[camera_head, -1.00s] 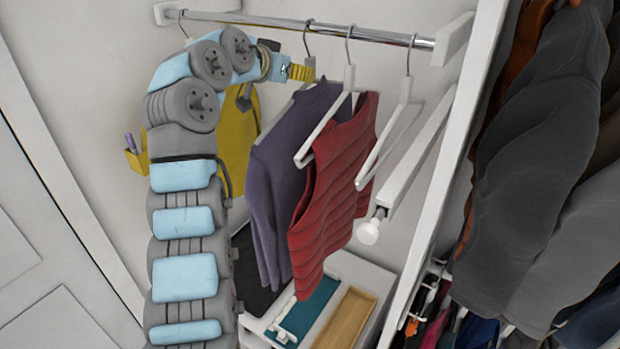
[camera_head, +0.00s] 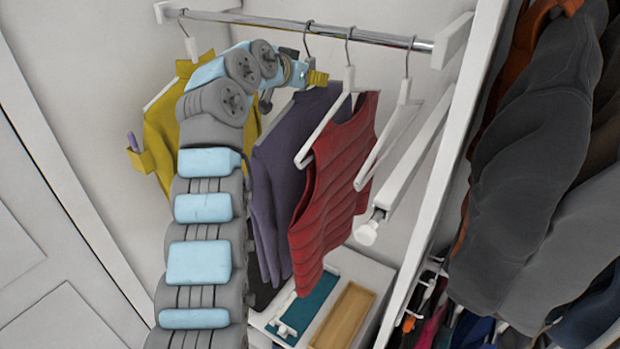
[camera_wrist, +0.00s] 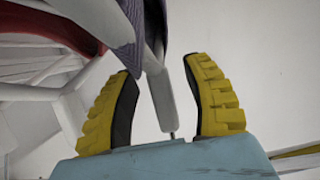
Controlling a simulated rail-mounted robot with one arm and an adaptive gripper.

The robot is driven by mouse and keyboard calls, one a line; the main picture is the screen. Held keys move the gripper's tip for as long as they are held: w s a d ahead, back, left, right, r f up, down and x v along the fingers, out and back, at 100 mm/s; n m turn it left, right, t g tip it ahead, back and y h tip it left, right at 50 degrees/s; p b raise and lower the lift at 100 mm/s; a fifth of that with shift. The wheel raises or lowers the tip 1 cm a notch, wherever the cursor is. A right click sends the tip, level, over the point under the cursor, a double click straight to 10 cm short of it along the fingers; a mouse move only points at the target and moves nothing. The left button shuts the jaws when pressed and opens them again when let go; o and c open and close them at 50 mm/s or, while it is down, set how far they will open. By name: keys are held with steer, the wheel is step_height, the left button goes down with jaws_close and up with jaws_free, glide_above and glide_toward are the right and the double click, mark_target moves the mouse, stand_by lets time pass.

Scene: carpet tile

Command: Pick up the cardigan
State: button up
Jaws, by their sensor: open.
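The purple knit garment (camera_head: 277,185), which I take to be the cardigan, hangs on a white hanger between a yellow garment and a red vest. Its upper part lies partly behind my arm and gripper. My gripper (camera_head: 317,78), with yellow fingers, is at the top of this hanger, just below the rail. In the wrist view my gripper (camera_wrist: 160,75) is open, one finger on each side of the white hanger (camera_wrist: 160,98). Gaps show between the hanger and both fingers. A bit of the purple knit (camera_wrist: 105,22) shows at the top.
A red quilted vest (camera_head: 335,185) hangs close on the right, then an empty white hanger (camera_head: 385,150). A yellow garment (camera_head: 160,140) hangs at left. The metal rail (camera_head: 300,26) runs above. A white unit with a wooden tray (camera_head: 343,315) stands below. Dark clothes (camera_head: 530,180) fill the right.

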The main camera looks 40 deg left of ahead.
jaws_close()
steer(key=shift+r, duration=0.15)
